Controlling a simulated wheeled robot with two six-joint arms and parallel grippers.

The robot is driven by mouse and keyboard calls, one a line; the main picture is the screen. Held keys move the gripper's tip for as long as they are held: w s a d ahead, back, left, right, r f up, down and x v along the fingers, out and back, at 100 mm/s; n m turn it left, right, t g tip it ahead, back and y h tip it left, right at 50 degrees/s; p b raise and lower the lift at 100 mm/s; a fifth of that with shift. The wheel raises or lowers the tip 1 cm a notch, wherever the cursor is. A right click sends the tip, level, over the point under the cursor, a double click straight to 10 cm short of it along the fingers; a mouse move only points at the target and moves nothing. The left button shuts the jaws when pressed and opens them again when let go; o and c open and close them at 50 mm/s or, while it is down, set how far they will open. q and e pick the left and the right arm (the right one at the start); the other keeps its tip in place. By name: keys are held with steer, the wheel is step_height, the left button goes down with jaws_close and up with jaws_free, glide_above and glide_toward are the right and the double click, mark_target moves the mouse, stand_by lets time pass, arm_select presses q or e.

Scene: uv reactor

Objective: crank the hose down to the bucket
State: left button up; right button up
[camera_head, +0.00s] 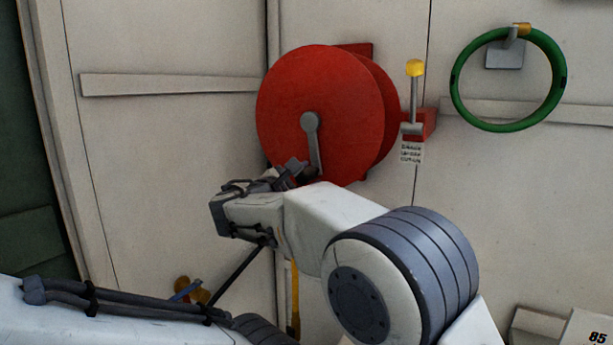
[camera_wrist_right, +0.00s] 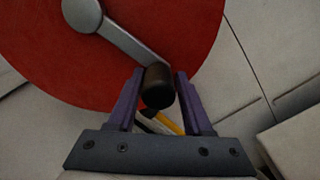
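A red hose reel (camera_head: 318,100) is on the pale wall, with a grey crank arm (camera_head: 312,140) pointing down from its hub. The dark crank handle (camera_wrist_right: 158,88) sits between the fingers of my right gripper (camera_wrist_right: 160,100), at the reel's lower edge. The fingers lie close against both its sides and look shut on it. In the head view my right gripper (camera_head: 300,172) partly covers the handle. A yellow hose (camera_head: 295,300) hangs below, partly hidden by my arm; it also shows behind the handle in the wrist view (camera_wrist_right: 170,124). I see no bucket. My left gripper is not in view.
A yellow-knobbed lever (camera_head: 415,85) with a small tag (camera_head: 412,152) stands right of the reel. A green ring (camera_head: 508,125) hangs further right. A box marked 85 (camera_head: 590,330) is at the lower right. Orange-brown round things (camera_head: 192,290) show low behind my left arm.

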steer(key=shift+o, duration=0.9)
steer(key=b+v, duration=0.3)
steer(key=v, duration=0.7)
steer(key=shift+s+b, duration=0.2)
steer(key=shift+b, duration=0.1)
steer(key=shift+a, duration=0.1)
